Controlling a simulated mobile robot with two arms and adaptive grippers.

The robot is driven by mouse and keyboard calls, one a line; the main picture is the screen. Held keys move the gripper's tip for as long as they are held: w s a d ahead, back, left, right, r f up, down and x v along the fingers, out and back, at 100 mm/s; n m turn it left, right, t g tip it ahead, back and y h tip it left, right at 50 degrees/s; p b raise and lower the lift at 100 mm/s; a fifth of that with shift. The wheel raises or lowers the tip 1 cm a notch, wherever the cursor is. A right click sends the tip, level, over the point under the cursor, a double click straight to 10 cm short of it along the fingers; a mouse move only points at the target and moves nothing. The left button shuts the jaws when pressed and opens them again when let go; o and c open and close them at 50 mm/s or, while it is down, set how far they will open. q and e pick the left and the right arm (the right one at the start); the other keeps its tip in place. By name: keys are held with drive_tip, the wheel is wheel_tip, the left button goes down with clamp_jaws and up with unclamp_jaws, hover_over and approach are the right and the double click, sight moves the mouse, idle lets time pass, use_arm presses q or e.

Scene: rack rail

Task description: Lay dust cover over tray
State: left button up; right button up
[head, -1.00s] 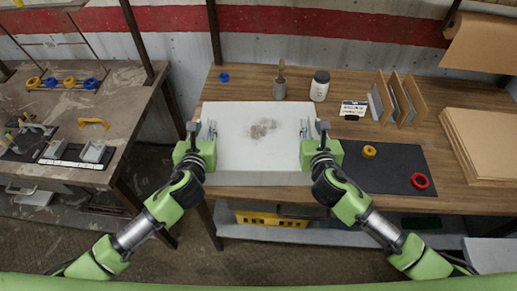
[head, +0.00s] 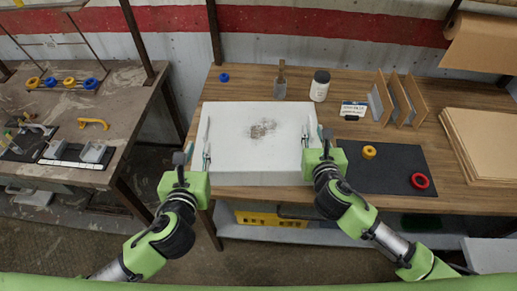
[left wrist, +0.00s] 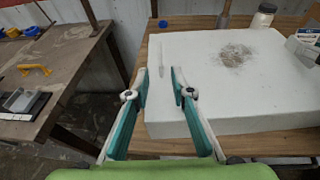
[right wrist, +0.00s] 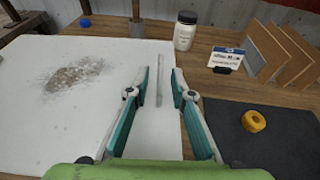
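A wide white block-like form (head: 255,155) with a dark speckled patch (head: 263,128) on top sits on the wooden table. I cannot tell the dust cover and the tray apart in it. A thin pale strip lies along its left side (left wrist: 164,48) and another along its right side (right wrist: 160,80). My left gripper (head: 206,155) is at the form's left edge. Its fingers (left wrist: 161,72) are apart with nothing between them. My right gripper (head: 306,140) is over the right edge. Its fingers (right wrist: 159,72) are also apart and empty, near the right strip.
Behind the form are a blue ring (head: 223,77), a brush-like tool (head: 280,85) and a white jar (head: 319,86). To the right are a small sign (head: 353,109), upright panels (head: 400,98) and a dark mat (head: 385,178) with rings. A separate workbench (head: 75,120) stands at left.

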drive_tip(key=v, duration=0.8)
drive_tip(key=shift+s+r, duration=0.15)
drive_tip(key=shift+s, duration=0.2)
use_arm(q)
drive_tip(key=shift+s, duration=0.1)
